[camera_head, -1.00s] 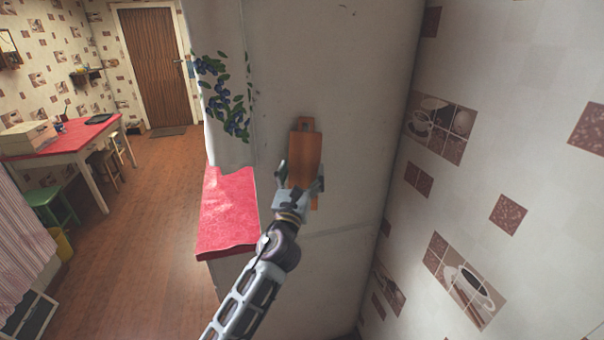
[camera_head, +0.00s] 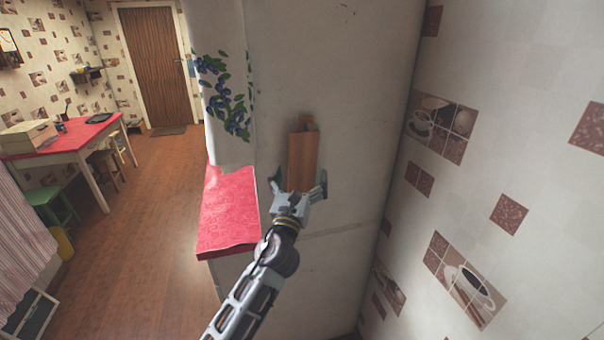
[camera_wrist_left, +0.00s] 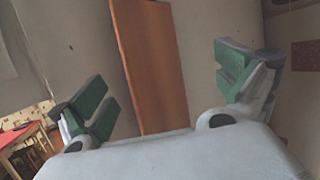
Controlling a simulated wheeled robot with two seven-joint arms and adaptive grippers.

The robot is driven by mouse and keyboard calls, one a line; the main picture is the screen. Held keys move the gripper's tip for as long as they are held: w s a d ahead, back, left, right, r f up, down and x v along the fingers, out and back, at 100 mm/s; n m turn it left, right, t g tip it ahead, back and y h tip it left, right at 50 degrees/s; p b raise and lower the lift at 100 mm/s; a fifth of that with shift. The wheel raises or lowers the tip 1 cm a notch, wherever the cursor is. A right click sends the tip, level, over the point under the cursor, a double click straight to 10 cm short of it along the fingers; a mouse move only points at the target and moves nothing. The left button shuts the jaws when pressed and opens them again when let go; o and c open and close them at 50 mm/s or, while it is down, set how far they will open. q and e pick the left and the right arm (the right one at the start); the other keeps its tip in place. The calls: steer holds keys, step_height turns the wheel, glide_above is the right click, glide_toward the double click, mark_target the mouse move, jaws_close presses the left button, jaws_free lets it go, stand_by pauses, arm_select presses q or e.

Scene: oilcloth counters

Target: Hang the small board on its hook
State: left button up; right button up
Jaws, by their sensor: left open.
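The small board (camera_head: 303,158) is a narrow brown wooden board against the pale upright panel. It is upright, with a narrower piece at its top end (camera_head: 306,122); the hook itself cannot be made out. My left gripper (camera_head: 299,186) is open at the board's lower end, its fingers spread to either side. In the left wrist view the board (camera_wrist_left: 150,65) stands between the green-padded fingers (camera_wrist_left: 163,90), with a gap on both sides. The board's lower end is hidden behind the gripper. My right gripper does not show.
A counter with a red cover (camera_head: 227,215) stands just left of the panel (camera_head: 350,120). A tiled-pattern wall (camera_head: 520,130) closes off the right. A red-topped table (camera_head: 75,136) with stools is far left; the wooden floor (camera_head: 150,230) between is clear.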

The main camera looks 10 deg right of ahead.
arm_select(q)
steer(key=v, duration=1)
steer(key=shift+s, duration=0.3)
steer(key=shift+a+n, duration=0.1)
steer(key=shift+n, duration=0.2)
